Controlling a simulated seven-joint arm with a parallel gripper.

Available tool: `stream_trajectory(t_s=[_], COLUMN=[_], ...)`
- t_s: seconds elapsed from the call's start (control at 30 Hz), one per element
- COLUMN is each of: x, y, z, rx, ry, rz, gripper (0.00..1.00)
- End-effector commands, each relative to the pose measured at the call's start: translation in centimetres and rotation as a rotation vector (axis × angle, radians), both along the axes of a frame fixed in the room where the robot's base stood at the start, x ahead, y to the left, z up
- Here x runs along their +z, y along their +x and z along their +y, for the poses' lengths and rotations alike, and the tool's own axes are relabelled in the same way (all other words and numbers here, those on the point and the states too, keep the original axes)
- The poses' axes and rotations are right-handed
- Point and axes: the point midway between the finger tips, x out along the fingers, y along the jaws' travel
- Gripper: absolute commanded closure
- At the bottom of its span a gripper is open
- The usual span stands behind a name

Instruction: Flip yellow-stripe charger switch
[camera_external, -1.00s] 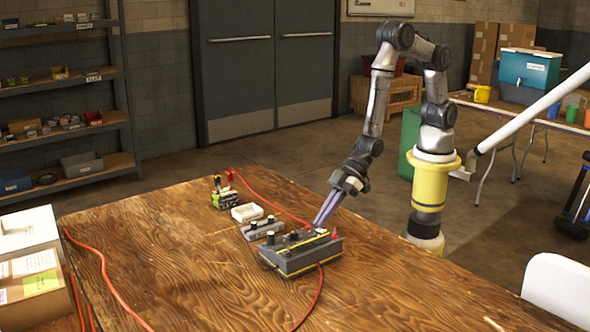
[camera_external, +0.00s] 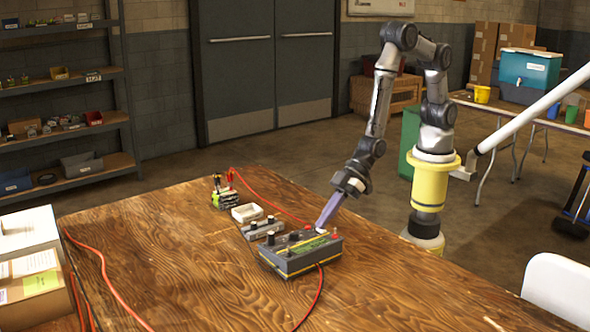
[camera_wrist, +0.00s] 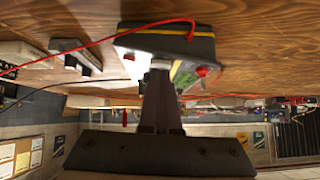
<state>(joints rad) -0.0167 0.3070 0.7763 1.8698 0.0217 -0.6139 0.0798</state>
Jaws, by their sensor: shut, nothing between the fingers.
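The yellow-stripe charger (camera_external: 312,259) is a dark grey box with a yellow band, sitting on the wooden table. In the wrist view the charger (camera_wrist: 168,44) appears inverted at the top, with red knobs and a green patch on its panel. My gripper (camera_external: 321,229) is shut and empty, its fingertips at the rear part of the charger's top panel. In the wrist view my gripper (camera_wrist: 160,68) reaches a pale round part on the panel. I cannot tell whether it touches. The switch's position is hidden or too small to tell.
A grey device with black knobs (camera_external: 262,230), a white box (camera_external: 247,213) and a battery-like block with red clips (camera_external: 226,199) stand left of the charger. A red cable (camera_external: 322,290) runs from the charger across the table.

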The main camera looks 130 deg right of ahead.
Motion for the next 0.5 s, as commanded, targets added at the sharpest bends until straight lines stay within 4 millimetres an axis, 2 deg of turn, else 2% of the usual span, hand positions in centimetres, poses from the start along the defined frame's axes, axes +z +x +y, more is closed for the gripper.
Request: stream_trajectory(t_s=[0.03, 0.27, 0.37, 0.5], x=[-1.1, -1.1, -0.5, 1.8], y=[-1.0, -1.1, -1.0, -0.6], z=[0.4, 0.4, 0.3, 0.1], rx=[0.012, 0.014, 0.013, 0.008], ry=[-0.001, -0.001, -0.001, 0.0], rz=[0.035, 0.037, 0.033, 0.018], gripper=[1.0, 1.0, 1.0, 1.0])
